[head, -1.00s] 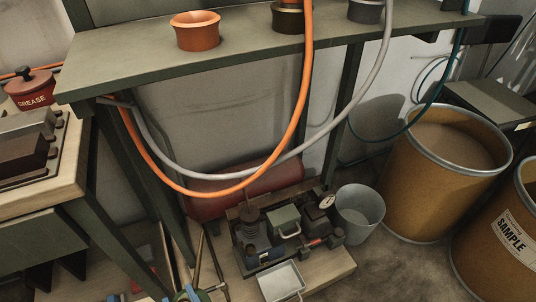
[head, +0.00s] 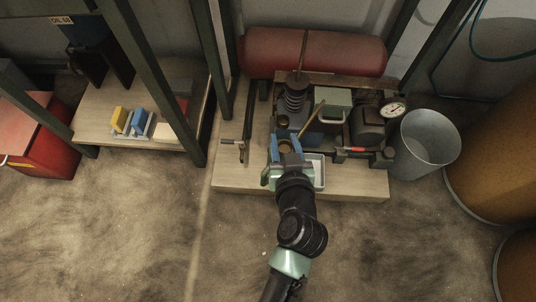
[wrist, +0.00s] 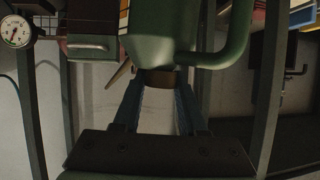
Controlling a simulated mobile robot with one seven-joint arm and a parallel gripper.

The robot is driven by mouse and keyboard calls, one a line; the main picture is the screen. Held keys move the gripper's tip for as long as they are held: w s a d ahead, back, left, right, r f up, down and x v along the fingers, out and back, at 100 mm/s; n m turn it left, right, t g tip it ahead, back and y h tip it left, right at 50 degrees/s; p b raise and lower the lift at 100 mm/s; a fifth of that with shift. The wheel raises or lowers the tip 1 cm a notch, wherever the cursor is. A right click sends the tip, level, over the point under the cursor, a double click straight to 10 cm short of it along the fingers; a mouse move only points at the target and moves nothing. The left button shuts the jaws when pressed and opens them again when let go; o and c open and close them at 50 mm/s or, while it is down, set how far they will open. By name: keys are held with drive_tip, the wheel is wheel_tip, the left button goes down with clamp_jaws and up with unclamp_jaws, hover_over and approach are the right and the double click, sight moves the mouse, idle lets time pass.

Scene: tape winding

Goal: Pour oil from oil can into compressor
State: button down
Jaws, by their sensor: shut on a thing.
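The compressor (head: 331,103) sits on a low wooden board, with a dark ribbed cylinder, a grey-green box, a dark motor and a round gauge (head: 393,109). The gauge also shows at the upper left of the wrist view (wrist: 15,31). My gripper (head: 285,146) is at the compressor's front left edge, its blue fingers closed around the brownish neck of the green oil can (wrist: 160,32). The can's tan spout (head: 312,118) slants up and right in the head view, over the compressor. My gripper hides much of the can there. No oil stream is visible.
A pale metal tray (head: 318,171) lies right of my gripper, partly covered. A grey bucket (head: 427,143) stands right of the board, beside a brown drum (head: 495,150). A red tank (head: 313,52) lies behind. Shelf legs rise at left. The front floor is clear.

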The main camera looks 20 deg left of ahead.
drive_tip(key=w+a+f+n+g+y+b, duration=0.1)
drive_tip(key=a+f+n+g+y, duration=0.1)
drive_tip(key=a+f+g, duration=0.3)
drive_tip(key=shift+w+f+g+y+b, duration=0.4)
drive_tip(key=shift+f+g, duration=0.1)
drive_tip(key=shift+f, duration=1.7)
drive_tip(key=w+r+m+g+p, duration=0.2)
drive_tip(key=w+r+g+p, duration=0.1)
drive_tip(key=r+g+p, duration=0.1)
drive_tip(key=shift+r+g+p, duration=0.3)
drive_tip(key=shift+r+p, duration=0.55)
